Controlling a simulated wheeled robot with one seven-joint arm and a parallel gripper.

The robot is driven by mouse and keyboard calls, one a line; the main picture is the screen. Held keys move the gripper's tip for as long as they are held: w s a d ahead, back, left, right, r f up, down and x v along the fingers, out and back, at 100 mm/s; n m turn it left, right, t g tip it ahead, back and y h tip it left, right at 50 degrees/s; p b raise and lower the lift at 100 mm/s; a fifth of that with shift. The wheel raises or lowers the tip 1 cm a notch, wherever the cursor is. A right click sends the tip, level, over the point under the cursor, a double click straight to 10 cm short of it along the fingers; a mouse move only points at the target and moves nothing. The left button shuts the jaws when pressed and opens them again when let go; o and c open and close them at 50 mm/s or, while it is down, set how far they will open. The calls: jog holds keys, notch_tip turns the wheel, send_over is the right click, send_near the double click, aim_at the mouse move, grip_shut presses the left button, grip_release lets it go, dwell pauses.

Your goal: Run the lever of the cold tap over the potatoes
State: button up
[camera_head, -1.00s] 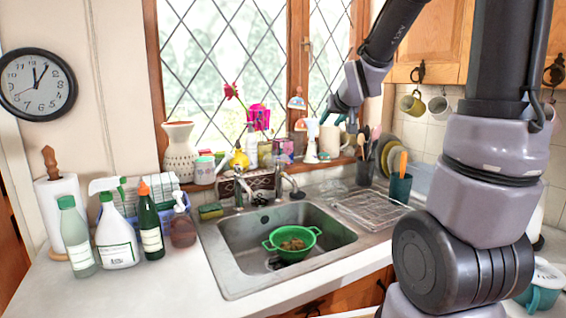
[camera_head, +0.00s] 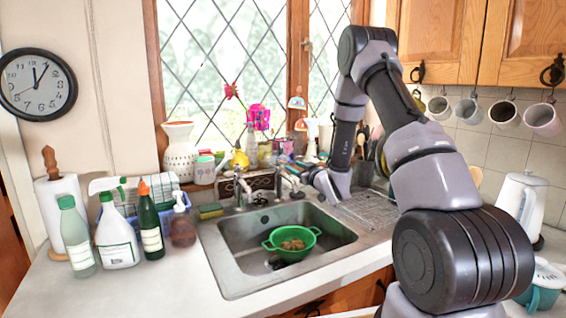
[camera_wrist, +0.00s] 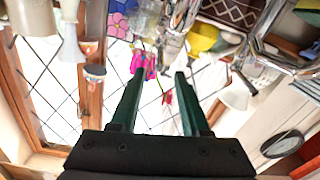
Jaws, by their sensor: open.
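A green colander (camera_head: 272,244) holding brown potatoes (camera_head: 292,244) stands in the steel sink (camera_head: 237,262). Two chrome taps rise at the sink's back edge: a left tap (camera_head: 238,187) and a right one (camera_head: 290,183), partly hidden by my gripper. I cannot tell which is the cold one. No water stream shows. My gripper (camera_head: 296,172) is just above and right of the right tap. In the wrist view my gripper (camera_wrist: 159,74) has its two dark green fingers apart and nothing between them. Chrome tap parts (camera_wrist: 270,52) show at the upper right there, apart from the fingers.
The windowsill behind is crowded with a white vase (camera_head: 180,153), a yellow pot (camera_head: 240,158) and flowers (camera_head: 258,117). Bottles (camera_head: 150,228) stand left of the sink. A drainer (camera_head: 368,210) lies right of it, and a white kettle (camera_head: 522,198) stands farther right.

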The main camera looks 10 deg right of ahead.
aim_at(283, 161)
jog(key=x, duration=0.9)
jog(key=shift+w+a, duration=0.15)
jog(key=shift+w, duration=0.2)
grip_shut()
dwell(0.9)
